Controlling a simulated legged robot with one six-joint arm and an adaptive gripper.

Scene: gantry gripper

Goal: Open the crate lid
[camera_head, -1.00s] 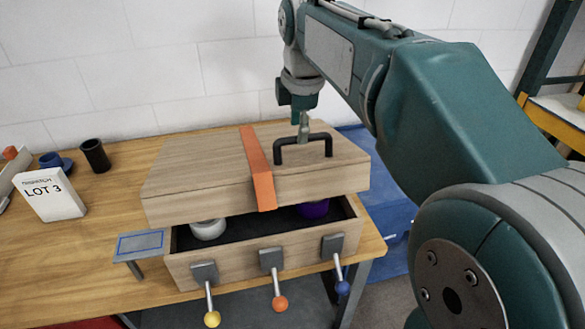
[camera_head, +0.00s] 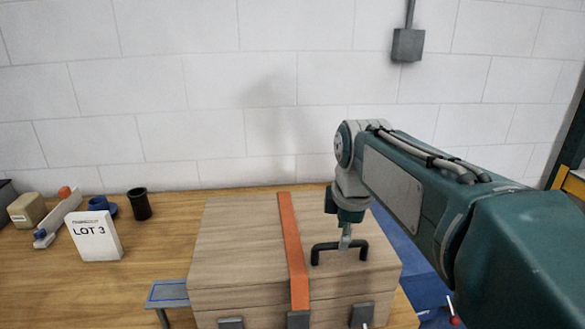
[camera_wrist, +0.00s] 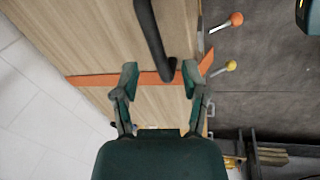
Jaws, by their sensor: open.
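The wooden crate (camera_head: 205,318) stands on the table with its lid (camera_head: 235,245) down on it; no gap shows between them. A black bar handle (camera_head: 364,248) stands on the lid, right of an orange strap (camera_head: 289,235). My gripper (camera_head: 345,243) is at the handle from above. In the wrist view, my gripper (camera_wrist: 160,73) has its fingers apart, with the black handle (camera_wrist: 150,35) running between and beyond the tips. I cannot tell whether they touch it. The crate's contents are hidden.
Latch plates (camera_head: 298,319) line the crate's front, cut off by the picture edge. Levers with an orange knob (camera_wrist: 237,18) and a yellow knob (camera_wrist: 231,66) stick out in the wrist view. A LOT 3 sign (camera_head: 95,237) and a black cup (camera_head: 139,204) stand left. A wall rises behind.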

